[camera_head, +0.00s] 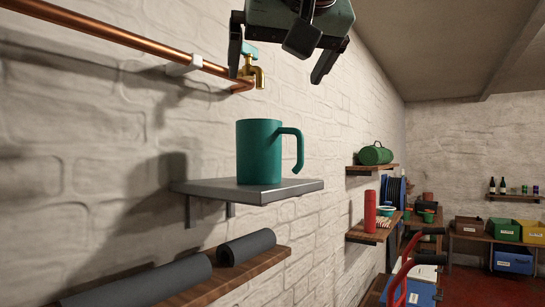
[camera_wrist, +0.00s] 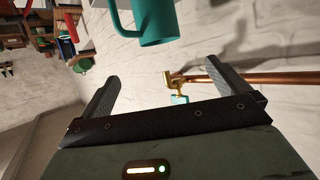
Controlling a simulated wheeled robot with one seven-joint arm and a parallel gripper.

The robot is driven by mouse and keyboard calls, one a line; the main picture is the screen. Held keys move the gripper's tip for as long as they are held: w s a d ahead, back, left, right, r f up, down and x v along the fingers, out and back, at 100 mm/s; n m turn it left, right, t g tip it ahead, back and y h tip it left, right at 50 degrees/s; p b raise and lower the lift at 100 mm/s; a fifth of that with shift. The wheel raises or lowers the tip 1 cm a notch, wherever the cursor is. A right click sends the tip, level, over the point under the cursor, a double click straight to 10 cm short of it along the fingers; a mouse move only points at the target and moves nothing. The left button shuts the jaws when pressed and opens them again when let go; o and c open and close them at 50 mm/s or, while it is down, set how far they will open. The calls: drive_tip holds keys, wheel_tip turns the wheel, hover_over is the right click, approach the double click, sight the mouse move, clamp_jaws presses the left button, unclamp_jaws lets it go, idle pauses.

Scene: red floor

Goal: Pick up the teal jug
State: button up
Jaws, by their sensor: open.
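The teal jug (camera_head: 259,152) stands upright on a small grey wall shelf (camera_head: 302,186), its handle toward the right. My gripper (camera_head: 280,66) is open and empty above the jug, with clear space between its fingertips and the jug's rim. In the wrist view the jug (camera_wrist: 157,22) shows at the top, partly cut off by the frame edge, beyond the open fingers of my gripper (camera_wrist: 160,72).
A copper pipe (camera_head: 118,38) with a brass tap (camera_head: 252,74) runs along the brick wall behind my gripper. A wooden shelf (camera_head: 230,277) with dark rolls (camera_head: 247,246) is below.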

sight(260, 122)
drive_tip(key=shift+f+p+x, duration=0.2)
drive_tip(key=shift+p+x, duration=1.3)
drive_tip(key=shift+x, duration=2.4)
drive_tip(key=shift+f+p+x, duration=0.2)
drive_tip(key=shift+p+x, duration=1.25)
drive_tip(key=shift+x, duration=2.45)
drive_tip(key=shift+s, duration=0.15)
drive_tip(key=shift+c, duration=0.3)
drive_tip(key=c, duration=1.9)
drive_tip(key=shift+o, duration=0.2)
drive_tip(key=shift+d+r, duration=0.1)
drive_tip(key=shift+r, duration=0.2)
